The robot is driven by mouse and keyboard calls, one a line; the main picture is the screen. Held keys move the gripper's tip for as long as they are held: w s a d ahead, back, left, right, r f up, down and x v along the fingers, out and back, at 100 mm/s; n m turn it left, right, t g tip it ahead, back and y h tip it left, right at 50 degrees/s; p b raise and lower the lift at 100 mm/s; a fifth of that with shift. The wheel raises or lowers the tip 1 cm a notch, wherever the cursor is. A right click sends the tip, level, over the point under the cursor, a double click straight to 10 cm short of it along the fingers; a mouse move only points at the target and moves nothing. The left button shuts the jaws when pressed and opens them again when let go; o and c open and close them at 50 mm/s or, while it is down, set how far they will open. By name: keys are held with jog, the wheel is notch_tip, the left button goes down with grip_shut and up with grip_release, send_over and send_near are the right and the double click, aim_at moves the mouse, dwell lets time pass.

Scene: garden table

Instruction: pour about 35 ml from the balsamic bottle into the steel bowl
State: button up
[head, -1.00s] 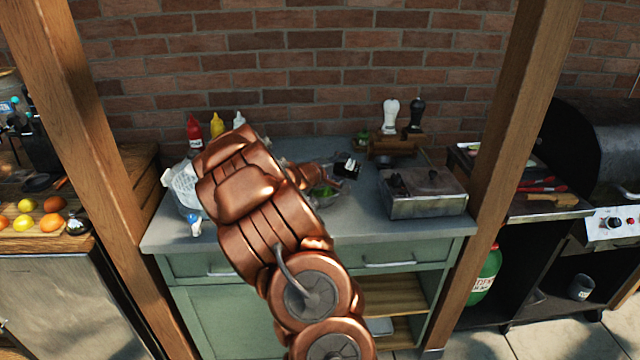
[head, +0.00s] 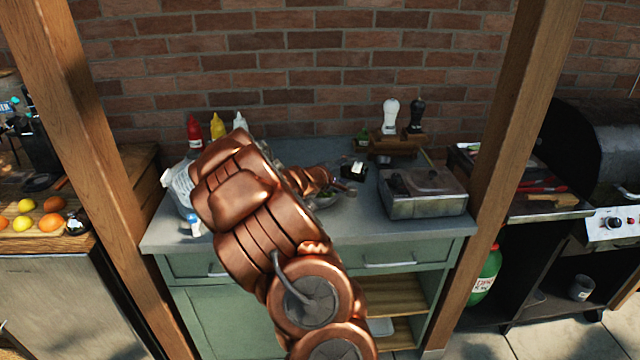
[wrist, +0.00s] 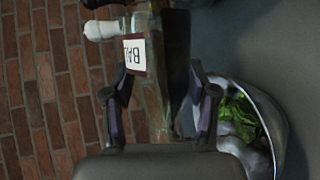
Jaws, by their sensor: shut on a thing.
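The balsamic bottle is in my gripper; in the head view its dark body with a white label (head: 354,170) shows above the grey counter. In the wrist view its label (wrist: 135,55), partly reading "BAL", sits between the two fingers. My gripper (wrist: 160,98) is shut on the bottle; in the head view my arm hides most of it. The steel bowl (wrist: 279,112) holds green leaves and lies beside the fingers in the wrist view. In the head view the bowl (head: 326,203) is partly hidden under my gripper. The bottle's mouth and any liquid stream cannot be made out.
Red (head: 194,132), yellow (head: 217,127) and white squeeze bottles stand at the back left. A white mill (head: 390,117) and a dark mill (head: 416,116) stand at the back. A lidded metal container (head: 430,203) is on the right.

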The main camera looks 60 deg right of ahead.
jog(key=shift+s+d, duration=0.15)
jog(key=shift+s, duration=0.2)
dwell(1.0)
jog(key=shift+r, duration=0.1)
jog(key=shift+s+r+m, duration=0.1)
jog(key=shift+s+m, duration=0.1)
jog(key=shift+m, duration=0.1)
jog(key=shift+w+a+f+m+t+y, duration=0.1)
jog(key=shift+f+m+t+y, duration=0.1)
jog(key=shift+f+m, duration=0.15)
jog(key=shift+w+a+f+m+t+y, duration=0.1)
jog(key=shift+f+m+t+y, duration=0.15)
jog(key=shift+f, duration=0.15)
jog(key=shift+f+b, duration=0.25)
jog(key=shift+b, duration=0.45)
jog(key=shift+w+r, duration=0.1)
jog(key=shift+r, duration=0.1)
jog(key=shift+w+f+m+t+b, duration=0.15)
jog(key=shift+m+t+b, duration=0.15)
jog(key=shift+b, duration=0.5)
